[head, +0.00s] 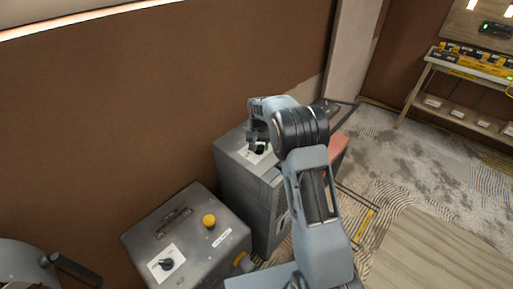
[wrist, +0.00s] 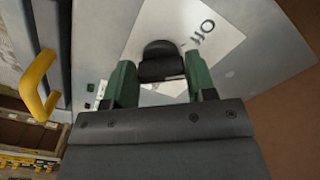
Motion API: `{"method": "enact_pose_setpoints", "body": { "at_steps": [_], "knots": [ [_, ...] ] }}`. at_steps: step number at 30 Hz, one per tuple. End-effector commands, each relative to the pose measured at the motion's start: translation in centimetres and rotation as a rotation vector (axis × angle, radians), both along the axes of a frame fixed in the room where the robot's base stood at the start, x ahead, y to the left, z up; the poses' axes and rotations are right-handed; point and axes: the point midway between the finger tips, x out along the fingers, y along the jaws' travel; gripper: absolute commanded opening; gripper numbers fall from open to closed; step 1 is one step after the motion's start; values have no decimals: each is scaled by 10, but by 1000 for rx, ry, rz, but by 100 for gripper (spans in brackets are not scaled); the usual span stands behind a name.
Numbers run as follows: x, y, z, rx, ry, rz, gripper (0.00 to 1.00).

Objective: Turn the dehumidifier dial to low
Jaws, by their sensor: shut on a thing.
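A tall grey machine (head: 242,190), seemingly the dehumidifier, stands against the brown wall in the head view. My gripper (head: 258,148) is over its top, pointing down at a white label plate. In the wrist view the black dial (wrist: 161,62) sits on the white label (wrist: 222,32), with my gripper's green fingers (wrist: 161,77) on either side of it. The gripper is shut on the dial. The word "Off" shows on the label to the right of the dial. Other markings are hidden by the dial and fingers.
A lower grey machine (head: 140,237) stands nearer, with its own black dial (head: 167,264) and a yellow knob (head: 209,220). A red object (head: 339,150) is behind my arm. A yellow handle (wrist: 36,85) is at the left of the wrist view. A shelf (head: 470,66) stands far right.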

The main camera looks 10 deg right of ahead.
Motion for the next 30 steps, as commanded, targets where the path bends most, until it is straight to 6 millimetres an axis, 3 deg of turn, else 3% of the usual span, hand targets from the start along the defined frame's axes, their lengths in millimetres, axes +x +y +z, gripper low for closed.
{"method": "enact_pose_setpoints", "body": {
  "at_steps": [15, 30],
  "knots": [
    [2, 1, 0, 0, -2, -455, 27],
    [2, 1, 1, -2, -1, -674, 27]
  ]
}}
